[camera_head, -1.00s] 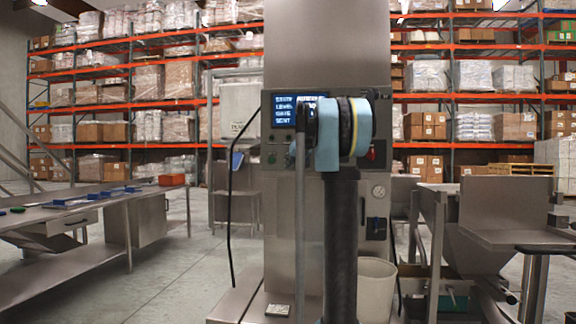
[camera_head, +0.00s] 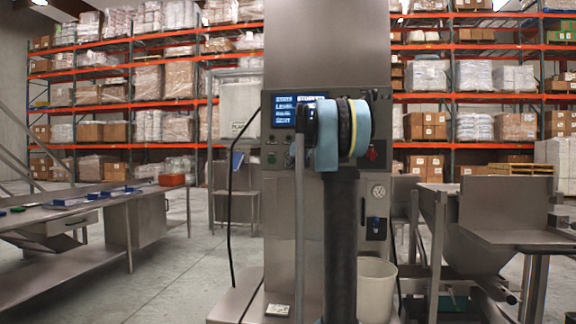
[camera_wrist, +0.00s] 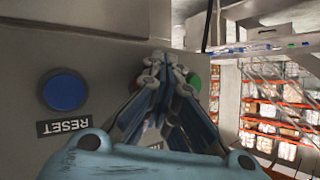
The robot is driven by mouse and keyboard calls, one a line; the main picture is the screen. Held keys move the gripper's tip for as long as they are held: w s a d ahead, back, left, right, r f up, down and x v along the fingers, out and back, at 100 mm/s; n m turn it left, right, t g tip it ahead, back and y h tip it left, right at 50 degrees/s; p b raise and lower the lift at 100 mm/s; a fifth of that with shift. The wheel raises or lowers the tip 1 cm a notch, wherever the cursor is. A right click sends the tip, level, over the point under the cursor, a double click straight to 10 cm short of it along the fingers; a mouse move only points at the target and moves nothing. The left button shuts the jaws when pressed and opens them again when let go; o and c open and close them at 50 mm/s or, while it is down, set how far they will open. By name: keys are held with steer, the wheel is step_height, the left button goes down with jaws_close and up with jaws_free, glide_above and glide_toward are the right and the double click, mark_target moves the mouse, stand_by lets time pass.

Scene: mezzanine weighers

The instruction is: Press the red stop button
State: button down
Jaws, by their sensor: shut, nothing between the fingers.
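The weigher's steel control cabinet (camera_head: 327,40) stands straight ahead. In the wrist view, my gripper (camera_wrist: 167,65) is shut and empty, its fingertips close to the button panel (camera_wrist: 85,85). I cannot tell whether the fingertips touch it. A blue button (camera_wrist: 65,90) with an upside-down RESET label (camera_wrist: 64,126) is left of the fingers. A green button (camera_wrist: 194,82) shows partly behind their right side. In the head view my arm hides the gripper and much of the panel.
A lit display (camera_head: 285,110) is left of my arm. A small red part (camera_head: 372,152) shows right of it. A long steel bench (camera_head: 85,205) stands left, a steel hopper (camera_head: 490,245) right, a white bin (camera_head: 376,285) below.

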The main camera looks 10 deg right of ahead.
steer(key=shift+s, duration=0.1)
steer(key=shift+s+a, duration=0.25)
steer(key=shift+s, duration=0.45)
steer(key=shift+s, duration=0.1)
steer(key=s, duration=0.1)
steer(key=s+a, duration=0.1)
steer(key=s, duration=0.2)
steer(key=shift+s+a, duration=0.3)
stand_by(0.8)
